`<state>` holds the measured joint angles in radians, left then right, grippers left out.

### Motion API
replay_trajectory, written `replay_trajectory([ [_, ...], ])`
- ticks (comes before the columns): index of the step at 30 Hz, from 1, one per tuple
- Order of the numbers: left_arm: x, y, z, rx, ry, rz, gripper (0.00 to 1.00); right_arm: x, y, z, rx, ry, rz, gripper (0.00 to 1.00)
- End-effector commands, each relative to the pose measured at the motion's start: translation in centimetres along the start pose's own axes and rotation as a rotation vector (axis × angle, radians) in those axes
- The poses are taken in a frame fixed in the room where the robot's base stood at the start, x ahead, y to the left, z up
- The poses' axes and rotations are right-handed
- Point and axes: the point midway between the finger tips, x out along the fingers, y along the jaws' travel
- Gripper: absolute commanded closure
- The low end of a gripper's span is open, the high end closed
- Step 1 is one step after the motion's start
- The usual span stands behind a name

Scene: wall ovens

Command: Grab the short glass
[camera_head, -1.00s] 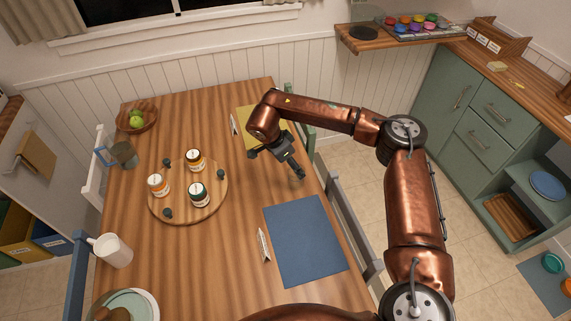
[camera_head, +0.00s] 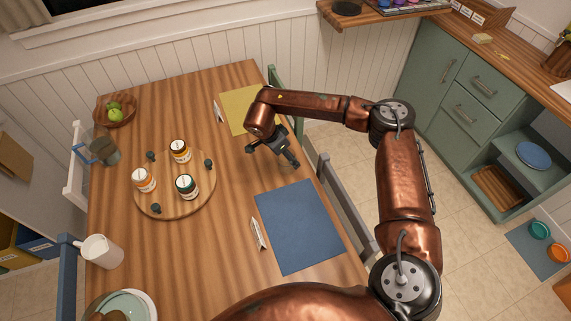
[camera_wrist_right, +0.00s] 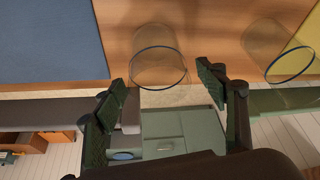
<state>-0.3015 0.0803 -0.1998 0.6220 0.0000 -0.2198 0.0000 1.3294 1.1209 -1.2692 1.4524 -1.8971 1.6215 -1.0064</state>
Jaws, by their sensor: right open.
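In the right wrist view, a clear glass (camera_wrist_right: 158,68) stands on the wooden table by its edge, between and just ahead of my right gripper's fingertips (camera_wrist_right: 162,86). A second clear glass (camera_wrist_right: 270,52) stands to the right, by the yellow mat. I cannot tell which glass is shorter. The fingers are spread and hold nothing; contact with the nearer glass is not visible. In the head view, my right gripper (camera_head: 272,153) hangs low over the table's right side, between the blue and yellow mats; the glasses cannot be made out there. My left gripper is not in view.
A blue mat (camera_head: 298,228) and a yellow mat (camera_head: 240,108) lie on the table. A round wooden board (camera_head: 160,203) holds several jars. A fruit bowl (camera_head: 100,112), a grey pitcher (camera_head: 103,151) and a white jug (camera_head: 101,251) stand at left. A grey chair (camera_head: 338,205) borders the right edge.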

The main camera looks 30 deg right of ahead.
Motion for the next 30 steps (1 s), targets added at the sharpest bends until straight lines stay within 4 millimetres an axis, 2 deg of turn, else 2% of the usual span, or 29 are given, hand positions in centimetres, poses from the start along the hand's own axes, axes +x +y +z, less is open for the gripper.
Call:
replay_trajectory([
  [5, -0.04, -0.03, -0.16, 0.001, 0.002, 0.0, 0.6, -0.14, -0.06, -0.02, 0.0, 0.0, -0.002, 0.34],
  [30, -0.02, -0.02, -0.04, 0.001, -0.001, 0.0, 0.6, -0.16, -0.09, 0.01, 0.0, 0.0, -0.002, 0.92],
])
